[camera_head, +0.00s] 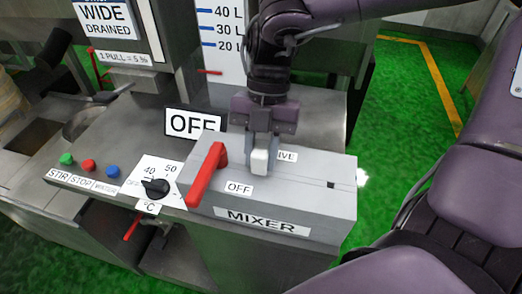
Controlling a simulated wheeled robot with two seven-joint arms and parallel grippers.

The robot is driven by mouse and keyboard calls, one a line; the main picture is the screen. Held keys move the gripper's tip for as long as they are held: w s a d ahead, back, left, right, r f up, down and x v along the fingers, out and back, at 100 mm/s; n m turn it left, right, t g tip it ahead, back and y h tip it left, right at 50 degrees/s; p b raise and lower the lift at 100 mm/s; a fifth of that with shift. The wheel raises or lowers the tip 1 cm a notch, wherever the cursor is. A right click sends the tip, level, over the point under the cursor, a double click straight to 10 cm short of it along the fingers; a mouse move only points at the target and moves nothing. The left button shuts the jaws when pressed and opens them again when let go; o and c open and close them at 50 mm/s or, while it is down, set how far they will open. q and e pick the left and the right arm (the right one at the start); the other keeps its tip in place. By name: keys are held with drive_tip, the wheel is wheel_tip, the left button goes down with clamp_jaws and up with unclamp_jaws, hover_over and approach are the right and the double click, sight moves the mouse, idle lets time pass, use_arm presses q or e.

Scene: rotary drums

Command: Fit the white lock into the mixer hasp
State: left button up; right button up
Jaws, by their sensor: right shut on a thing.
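The mixer box (320,206) is a grey housing labelled MIXER, with a red lever handle (206,175) on its left part beside an OFF label. My right gripper (260,148) points down over the top of the box, right of the red lever. It is shut on a small white block at its fingertips, which looks like the white lock (259,162). I cannot tell whether the lock touches the box. The hasp cannot be made out clearly; the gripper may hide it. My left gripper is out of view.
A temperature dial (156,188) and green, red and blue buttons (88,165) sit on the panel to the left. An OFF sign (194,124) stands behind the lever. A small dark slot (331,185) shows at the box's right end. Green floor is open at right.

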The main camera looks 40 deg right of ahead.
drive_tip(key=shift+f+b, duration=0.5)
drive_tip(key=shift+f, duration=0.2)
drive_tip(key=o, duration=1.1)
drive_tip(key=v, duration=0.8)
